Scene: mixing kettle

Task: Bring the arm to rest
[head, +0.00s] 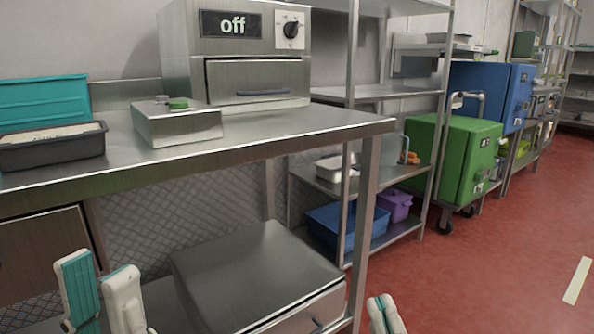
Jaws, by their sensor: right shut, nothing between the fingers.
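My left gripper (99,292) is at the lower left, in front of the steel table (285,133) and below its top. Its two white and teal fingers stand apart with nothing visible between them. My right gripper (386,314) is at the bottom edge, right of the table's front leg and over the red floor. Its fingers are together and hold nothing. Only the tips of the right gripper show; most of both arms is out of view.
On the table stand a steel machine reading "off" (254,80), a low steel box with a green button (178,124) and a dark tray (52,149). A steel unit (255,270) sits below. Green (455,160) and blue (490,90) cabinets stand right. Red floor (500,270) is clear.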

